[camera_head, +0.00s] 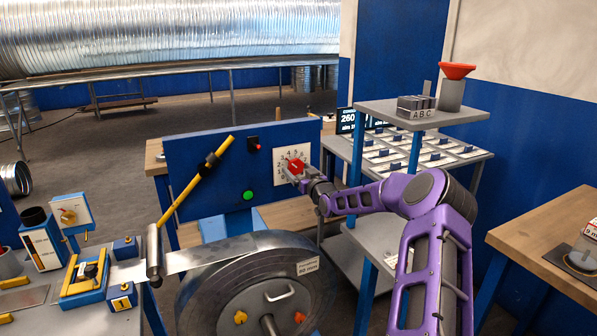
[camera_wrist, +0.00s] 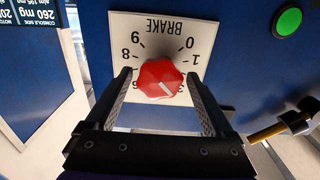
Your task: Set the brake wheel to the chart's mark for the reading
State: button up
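The brake wheel is a red knob (camera_head: 294,167) on a white numbered dial plate (camera_head: 281,156) on the blue panel. In the wrist view the red knob (camera_wrist: 160,78) and the plate marked BRAKE (camera_wrist: 120,28) appear upside down. The knob's white line points to the lower right there; the numbers near it are partly hidden by my fingers. My gripper (camera_head: 296,178) is at the knob; in the wrist view its fingers (camera_wrist: 159,76) stand apart on either side, with small gaps showing. A screen (camera_wrist: 38,20) reads 260 mg, with an aim of 195 mg. I cannot make out a chart.
A green button (camera_head: 248,195) and a yellow lever (camera_head: 195,182) are on the panel's front. A large metal strip coil (camera_head: 215,285) stands below. A shelf (camera_head: 385,112) with grey boxes and a red funnel (camera_head: 457,71) is right.

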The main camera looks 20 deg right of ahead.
jog(key=c, duration=1.1)
jog(key=shift+f+m+b, duration=0.1)
jog(key=shift+m+b, duration=1)
jog(key=shift+m, duration=0.2)
jog(key=m+b, duration=0.1)
jog(key=m, duration=0.1)
jog(key=shift+m, duration=0.4)
jog(key=m+b, duration=0.1)
jog(key=m, duration=0.2)
jog(key=m+b, duration=0.1)
jog(key=m, duration=0.2)
jog(key=shift+a+r, duration=0.15)
jog(key=shift+r, duration=0.05)
jog(key=shift+m, duration=0.3)
